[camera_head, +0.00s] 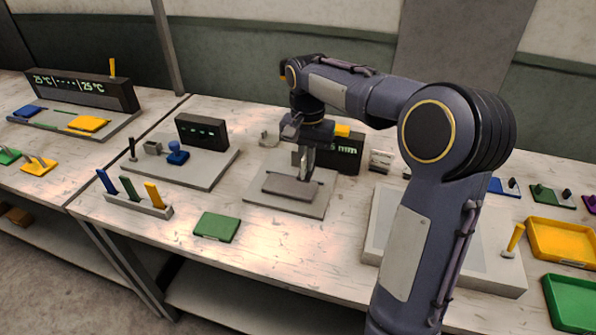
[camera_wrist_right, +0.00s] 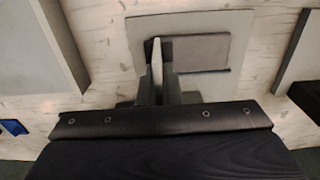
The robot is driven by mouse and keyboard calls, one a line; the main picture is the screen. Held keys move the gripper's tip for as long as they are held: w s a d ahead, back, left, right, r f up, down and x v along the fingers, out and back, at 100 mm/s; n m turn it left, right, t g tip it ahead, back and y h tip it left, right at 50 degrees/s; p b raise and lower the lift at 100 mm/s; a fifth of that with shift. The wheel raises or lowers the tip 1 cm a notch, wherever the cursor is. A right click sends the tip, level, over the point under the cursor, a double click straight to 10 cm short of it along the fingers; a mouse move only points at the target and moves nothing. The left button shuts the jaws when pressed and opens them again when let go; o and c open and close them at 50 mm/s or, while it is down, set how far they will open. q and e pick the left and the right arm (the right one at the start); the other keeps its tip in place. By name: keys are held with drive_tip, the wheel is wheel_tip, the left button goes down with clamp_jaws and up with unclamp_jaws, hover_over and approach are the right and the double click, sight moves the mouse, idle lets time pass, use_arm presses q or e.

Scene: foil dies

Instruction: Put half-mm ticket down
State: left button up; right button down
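My right gripper (camera_head: 306,172) points down over a grey station plate (camera_head: 312,209), just above or beside a flat grey block (camera_head: 291,187). In the right wrist view the fingers (camera_wrist_right: 158,85) are close together with a thin pale piece (camera_wrist_right: 157,57) between them, seen edge-on. It looks like the ticket, but no print on it can be read. I cannot tell whether it touches the plate. A dark display (camera_head: 349,158) behind the gripper shows green text ending in "mm", partly hidden by my wrist. My left gripper is not in view.
A green flat tile (camera_head: 216,227) lies in front, left of the plate. A rack (camera_head: 150,208) with blue, green and yellow pegs stands further left. A white card-like piece (camera_head: 381,160) stands right of the display. Yellow (camera_head: 562,240) and green trays are at the far right.

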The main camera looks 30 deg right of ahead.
drive_tip(key=w+f, duration=0.3)
drive_tip(key=f, duration=0.1)
drive_tip(key=shift+d, duration=0.35)
drive_tip(key=shift+w+f, duration=0.15)
drive_tip(key=shift+f, duration=0.8)
drive_tip(key=shift+w+f, duration=0.15)
drive_tip(key=shift+f, duration=0.75)
drive_tip(key=shift+f, duration=0.15)
drive_tip(key=c, duration=1.6)
unclamp_jaws()
